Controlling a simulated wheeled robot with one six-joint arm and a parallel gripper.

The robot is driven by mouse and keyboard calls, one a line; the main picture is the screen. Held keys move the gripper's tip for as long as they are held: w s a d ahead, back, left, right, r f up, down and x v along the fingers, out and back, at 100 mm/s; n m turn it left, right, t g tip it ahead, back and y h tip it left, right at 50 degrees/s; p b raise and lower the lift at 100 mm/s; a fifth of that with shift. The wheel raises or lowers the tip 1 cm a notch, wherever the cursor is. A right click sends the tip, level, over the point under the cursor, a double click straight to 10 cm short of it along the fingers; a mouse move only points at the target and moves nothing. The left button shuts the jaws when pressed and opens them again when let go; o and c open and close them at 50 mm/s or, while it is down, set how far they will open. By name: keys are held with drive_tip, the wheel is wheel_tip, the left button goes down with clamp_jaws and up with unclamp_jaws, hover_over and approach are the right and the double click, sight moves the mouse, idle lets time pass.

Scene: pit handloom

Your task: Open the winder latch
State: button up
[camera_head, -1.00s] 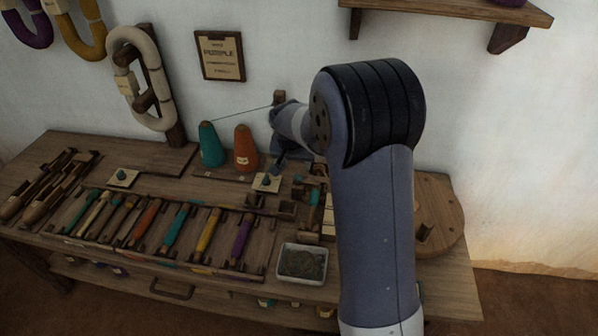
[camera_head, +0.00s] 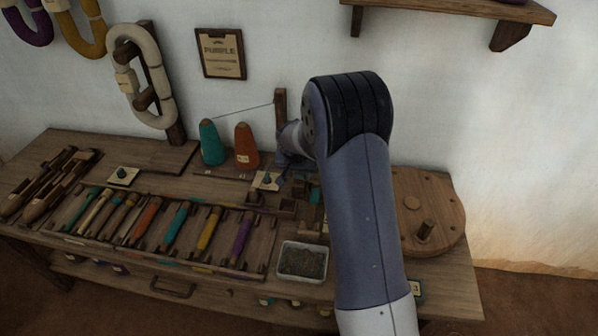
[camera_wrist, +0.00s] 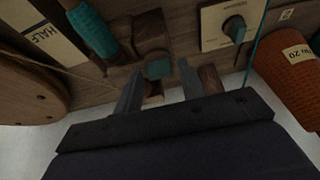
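In the wrist view, my gripper (camera_wrist: 160,70) has its two fingers apart. A small teal block (camera_wrist: 158,67), which may be the winder latch, shows between the fingertips, with gaps on both sides. I cannot tell if either finger touches it. Wooden winder parts (camera_wrist: 151,30) surround the block, and a teal-wound bobbin (camera_wrist: 93,30) lies beside them. A dial plate (camera_wrist: 232,24) with a teal knob is right of the fingers. In the head view, my wrist (camera_head: 290,140) is over the bench's back, and my arm hides part of the winder area.
The teal cone (camera_head: 211,143) and orange cone (camera_head: 246,147) stand close left of my wrist. A thread runs to a wooden post (camera_head: 280,103). A round wooden wheel (camera_head: 440,205) is at right. A tray (camera_head: 302,262) and several coloured bobbins (camera_head: 175,223) lie in front.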

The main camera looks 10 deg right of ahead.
drive_tip(key=c, duration=0.8)
drive_tip(key=shift+o, duration=0.2)
